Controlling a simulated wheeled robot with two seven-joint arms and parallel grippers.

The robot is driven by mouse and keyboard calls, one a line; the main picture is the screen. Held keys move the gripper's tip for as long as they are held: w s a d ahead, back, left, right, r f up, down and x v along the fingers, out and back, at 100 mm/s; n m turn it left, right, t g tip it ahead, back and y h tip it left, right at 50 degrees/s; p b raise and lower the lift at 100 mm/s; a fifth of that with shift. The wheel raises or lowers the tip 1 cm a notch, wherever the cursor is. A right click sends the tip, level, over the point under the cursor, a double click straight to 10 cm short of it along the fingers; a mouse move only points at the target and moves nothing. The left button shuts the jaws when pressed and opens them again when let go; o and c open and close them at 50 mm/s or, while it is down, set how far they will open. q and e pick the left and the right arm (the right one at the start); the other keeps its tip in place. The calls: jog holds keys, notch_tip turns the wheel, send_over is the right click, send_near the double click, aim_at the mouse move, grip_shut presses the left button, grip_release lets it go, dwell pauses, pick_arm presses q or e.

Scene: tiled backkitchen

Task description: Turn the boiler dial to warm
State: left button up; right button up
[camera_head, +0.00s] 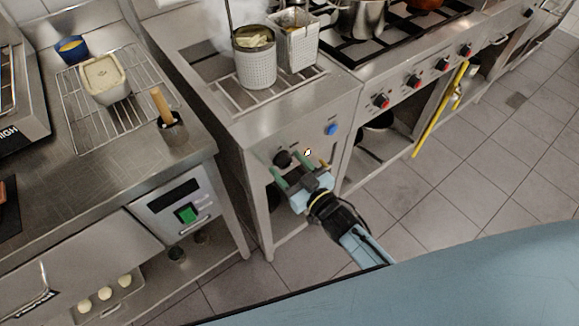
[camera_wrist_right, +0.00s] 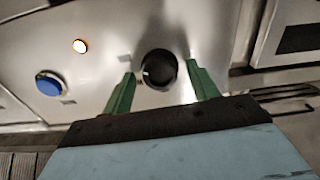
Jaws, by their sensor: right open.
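The boiler (camera_head: 262,130) is a steel unit with a black round dial (camera_head: 283,158) on its front panel. In the right wrist view the dial (camera_wrist_right: 158,70) has a small light mark on its left side. My right gripper (camera_head: 293,172) is in front of the panel, its green fingers open. In the right wrist view the fingers of my right gripper (camera_wrist_right: 160,88) stand on either side of the dial, with a gap on both sides. Whether the fingertips reach the panel is unclear. My left gripper is not in view.
A blue knob (camera_head: 331,129) and a lit indicator lamp (camera_head: 308,152) are on the same panel. Steaming baskets (camera_head: 255,68) sit on the boiler top. A stove with red knobs (camera_head: 414,82) stands to the right, a counter with a wire rack (camera_head: 128,118) to the left.

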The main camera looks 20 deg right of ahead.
jog(key=c, duration=1)
jog(key=n, duration=0.5)
jog(key=shift+n, duration=0.4)
jog(key=n, duration=0.5)
jog(key=shift+n, duration=0.4)
jog(key=o, duration=1)
